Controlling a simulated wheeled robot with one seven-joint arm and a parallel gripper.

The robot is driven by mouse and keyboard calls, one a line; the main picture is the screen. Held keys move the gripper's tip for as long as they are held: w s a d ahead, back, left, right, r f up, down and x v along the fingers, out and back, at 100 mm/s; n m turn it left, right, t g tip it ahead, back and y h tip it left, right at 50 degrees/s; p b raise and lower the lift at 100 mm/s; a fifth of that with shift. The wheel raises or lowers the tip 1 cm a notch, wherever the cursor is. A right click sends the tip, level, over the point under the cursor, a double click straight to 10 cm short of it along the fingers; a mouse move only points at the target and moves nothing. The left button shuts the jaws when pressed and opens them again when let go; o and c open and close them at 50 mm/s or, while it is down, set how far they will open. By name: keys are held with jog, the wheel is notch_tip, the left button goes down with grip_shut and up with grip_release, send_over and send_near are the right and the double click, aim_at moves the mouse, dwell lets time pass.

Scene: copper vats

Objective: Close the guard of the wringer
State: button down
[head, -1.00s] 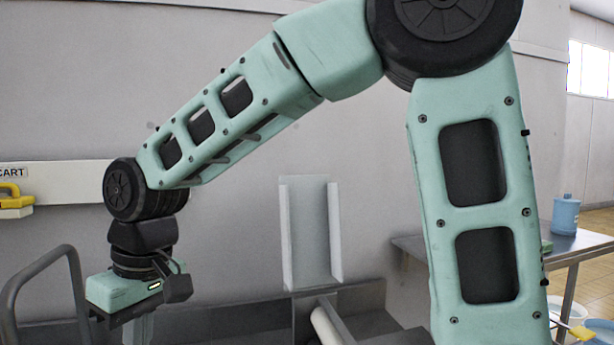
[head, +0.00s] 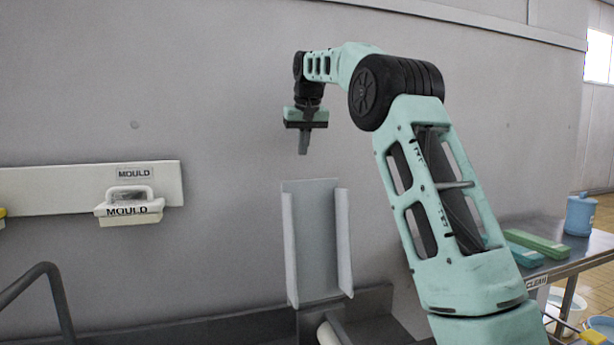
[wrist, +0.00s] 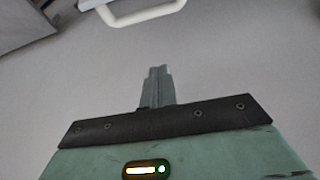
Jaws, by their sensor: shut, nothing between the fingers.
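The wringer guard (head: 318,240) is a grey channel-shaped panel with two side flanges. It stands upright, raised, at the back of the wringer. A pale roller (head: 327,334) of the wringer shows at the bottom edge of the head view; the rest of the wringer is cut off. My gripper (head: 303,152) is shut and empty, pointing down above the guard's top edge, with a visible gap between them. In the wrist view its fingers (wrist: 158,73) are together, with plain grey surface around them.
A white wall rail (head: 60,190) holds a brush labelled MOULD (head: 130,208) at left. A curved grey handle (head: 40,285) rises at lower left. A metal table (head: 560,255) with a blue jug (head: 580,215) and green blocks (head: 537,243) stands at right. A white handle (wrist: 140,12) tops the wrist view.

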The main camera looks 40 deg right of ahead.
aim_at(300, 175)
jog(key=p+x, duration=0.2)
jog(key=x, duration=0.7)
jog(key=shift+r, duration=0.1)
jog(key=shift+f, duration=0.35)
jog(key=s, duration=0.1)
jog(key=s+a, duration=0.1)
jog(key=s+p, duration=0.1)
jog(key=shift+s+a+f, duration=0.1)
jog(key=shift+s+a, duration=0.05)
jog(key=shift+a, duration=0.25)
